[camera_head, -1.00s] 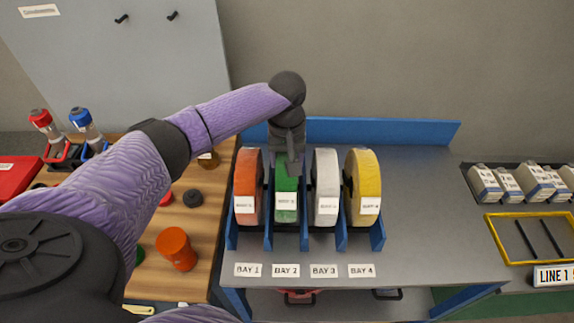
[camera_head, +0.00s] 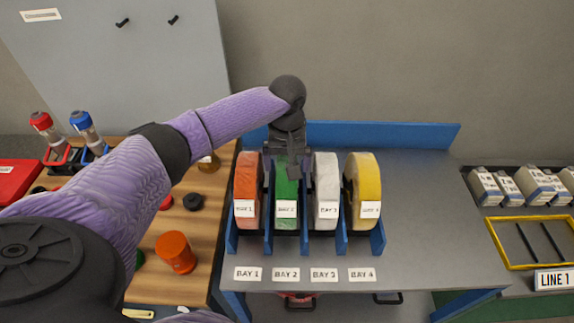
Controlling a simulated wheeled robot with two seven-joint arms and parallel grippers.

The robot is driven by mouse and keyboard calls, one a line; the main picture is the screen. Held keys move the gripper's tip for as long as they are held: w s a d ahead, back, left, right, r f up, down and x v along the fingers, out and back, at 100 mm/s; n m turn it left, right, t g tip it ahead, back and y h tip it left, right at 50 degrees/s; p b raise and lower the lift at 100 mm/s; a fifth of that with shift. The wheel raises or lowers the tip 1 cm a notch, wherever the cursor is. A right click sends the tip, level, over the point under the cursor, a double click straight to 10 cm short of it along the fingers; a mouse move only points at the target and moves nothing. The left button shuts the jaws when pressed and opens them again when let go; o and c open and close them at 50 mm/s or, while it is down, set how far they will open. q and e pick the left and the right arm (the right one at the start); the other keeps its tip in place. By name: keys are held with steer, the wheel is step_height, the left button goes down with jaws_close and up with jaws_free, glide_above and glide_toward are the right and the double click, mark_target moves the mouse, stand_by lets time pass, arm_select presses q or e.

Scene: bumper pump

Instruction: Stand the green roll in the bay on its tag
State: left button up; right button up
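The green roll (camera_head: 287,190) stands upright in the second bay from the left of the blue rack, between the orange and white rolls. Its white tag faces me and seems to read BAY 2, matching the BAY 2 label (camera_head: 286,274) on the table in front. My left gripper (camera_head: 282,172) points down over the top of the green roll. Its dark fingers look spread apart, one at each side of the roll's upper part. The far side of the roll and any finger contact are hidden. My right gripper is not in view.
The orange roll (camera_head: 247,188), white roll (camera_head: 326,190) and yellow roll (camera_head: 364,190) fill the bays beside it, close to my fingers. The grey table (camera_head: 430,220) is clear to the right.

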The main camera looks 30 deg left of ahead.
arm_select(q)
step_height(320, 180, up, 11)
steer(key=shift+f+p, duration=0.15)
steer(key=shift+p, duration=0.25)
